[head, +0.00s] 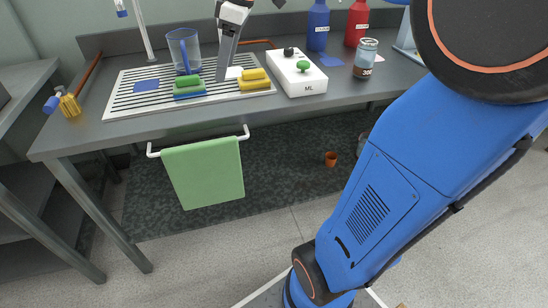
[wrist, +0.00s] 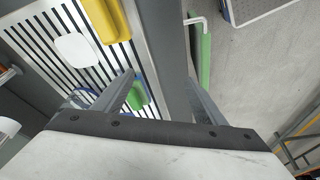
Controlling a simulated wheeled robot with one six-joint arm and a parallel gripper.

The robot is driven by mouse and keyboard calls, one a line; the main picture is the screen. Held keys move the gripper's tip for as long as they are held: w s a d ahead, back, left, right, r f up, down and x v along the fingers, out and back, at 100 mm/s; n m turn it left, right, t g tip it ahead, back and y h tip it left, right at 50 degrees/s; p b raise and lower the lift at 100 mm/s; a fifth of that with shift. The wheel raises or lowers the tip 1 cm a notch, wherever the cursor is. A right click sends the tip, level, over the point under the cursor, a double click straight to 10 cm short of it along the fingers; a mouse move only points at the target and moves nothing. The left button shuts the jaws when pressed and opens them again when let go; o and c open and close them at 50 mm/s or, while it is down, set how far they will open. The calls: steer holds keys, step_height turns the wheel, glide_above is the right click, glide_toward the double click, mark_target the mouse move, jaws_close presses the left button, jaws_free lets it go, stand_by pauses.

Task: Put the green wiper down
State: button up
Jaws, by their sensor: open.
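The green wiper (head: 188,83), a green grip on a blue base, lies on the slotted drain board (head: 125,100) near the bench's front edge. My gripper (head: 223,77) is above the board, just right of the wiper in the head view. In the wrist view my gripper (wrist: 160,78) is open, its fingers apart with nothing clamped between them. The green wiper (wrist: 138,96) shows there beside the inner side of the left finger, which partly hides it. I cannot tell whether finger and wiper touch.
A yellow wiper (head: 254,78) and white pad (head: 234,73) lie right of the green one. A clear jug (head: 181,45) stands behind. A white ML box (head: 297,78) and a jar (head: 365,60) stand right. A green cloth (head: 205,172) hangs from the front rail.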

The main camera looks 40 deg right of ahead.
steer(key=s+f+m+t+h, duration=0.1)
steer(key=s+f+m, duration=0.4)
steer(key=s+f, duration=0.3)
steer(key=s+f+m+t+h, duration=0.1)
steer(key=s+f+m, duration=0.4)
steer(key=s+f, duration=0.4)
steer(key=s, duration=0.5)
steer(key=shift+s+a+t+h, duration=0.3)
steer(key=shift+h, duration=0.1)
